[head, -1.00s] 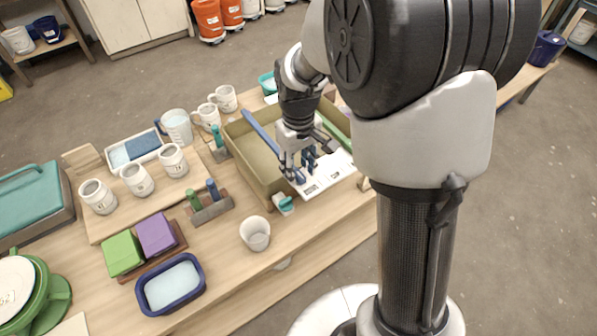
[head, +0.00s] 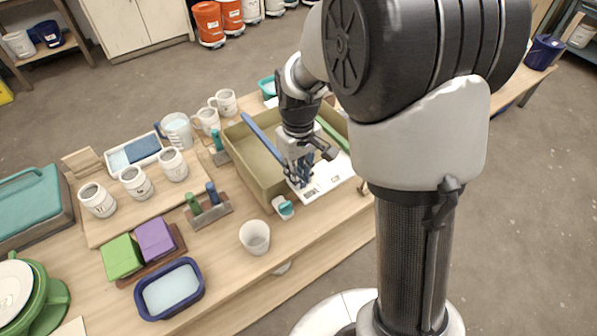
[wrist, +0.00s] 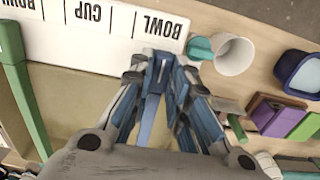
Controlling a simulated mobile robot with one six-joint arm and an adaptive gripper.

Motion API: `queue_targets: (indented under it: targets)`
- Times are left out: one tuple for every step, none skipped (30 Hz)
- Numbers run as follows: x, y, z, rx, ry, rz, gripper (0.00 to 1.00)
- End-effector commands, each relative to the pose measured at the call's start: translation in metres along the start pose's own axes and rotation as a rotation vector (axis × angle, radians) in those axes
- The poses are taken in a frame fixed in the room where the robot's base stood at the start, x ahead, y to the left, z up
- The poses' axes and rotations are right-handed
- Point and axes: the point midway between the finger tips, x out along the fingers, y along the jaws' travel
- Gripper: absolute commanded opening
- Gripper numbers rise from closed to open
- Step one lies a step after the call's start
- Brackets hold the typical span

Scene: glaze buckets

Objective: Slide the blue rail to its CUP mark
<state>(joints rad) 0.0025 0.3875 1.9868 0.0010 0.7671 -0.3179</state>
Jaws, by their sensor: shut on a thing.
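The blue rail (head: 260,131) lies across the olive box (head: 251,163) and also shows in the wrist view (wrist: 148,122). My gripper (head: 300,180) is shut on its near end. In the wrist view my fingertips (wrist: 157,68) close around the rail beside the white marked strip (wrist: 115,38). The strip also shows in the head view (head: 330,184). The rail's end lies nearest the word BOWL (wrist: 166,25); the CUP mark (wrist: 92,12) is to its left in that view. My fingers hide part of the rail's end.
A green rail (wrist: 22,95) crosses the box on the CUP side, apart from the blue rail. A white cup (head: 255,236) and a teal-topped item (head: 284,207) stand near the box's front corner. Several mugs and a tool rack (head: 208,210) stand left of the box.

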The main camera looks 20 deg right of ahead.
Motion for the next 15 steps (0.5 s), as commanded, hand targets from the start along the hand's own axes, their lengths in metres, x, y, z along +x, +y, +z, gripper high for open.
queue_targets:
  targets:
    - [-0.0001, 0.0, -0.0001, 0.0, 0.0, 0.0, 0.0]
    - [-0.0001, 0.0, -0.0001, 0.0, 0.0, 0.0, 0.0]
    - [-0.0001, 0.0, -0.0001, 0.0, 0.0, 0.0, 0.0]
    - [-0.0001, 0.0, -0.0001, 0.0, 0.0, 0.0, 0.0]
    - [-0.0001, 0.0, -0.0001, 0.0, 0.0, 0.0, 0.0]
    - [-0.0001, 0.0, -0.0001, 0.0, 0.0, 0.0, 0.0]
    - [-0.0001, 0.0, -0.0001, 0.0, 0.0, 0.0, 0.0]
    - [-0.0001, 0.0, -0.0001, 0.0, 0.0, 0.0, 0.0]
    - [-0.0001, 0.0, -0.0001, 0.0, 0.0, 0.0, 0.0]
    - [-0.0001, 0.0, -0.0001, 0.0, 0.0, 0.0, 0.0]
    - [-0.0001, 0.0, -0.0001, 0.0, 0.0, 0.0, 0.0]
    - [-0.0002, 0.0002, -0.0001, 0.0, 0.0, 0.0, 0.0]
    - [-0.0003, 0.0011, -0.0001, 0.0, 0.0, 0.0, 0.0]
    - [-0.0005, 0.0031, -0.0001, 0.001, 0.0, 0.0, 0.0]
    - [-0.001, 0.0079, -0.0001, 0.002, 0.0, 0.0, 0.0]
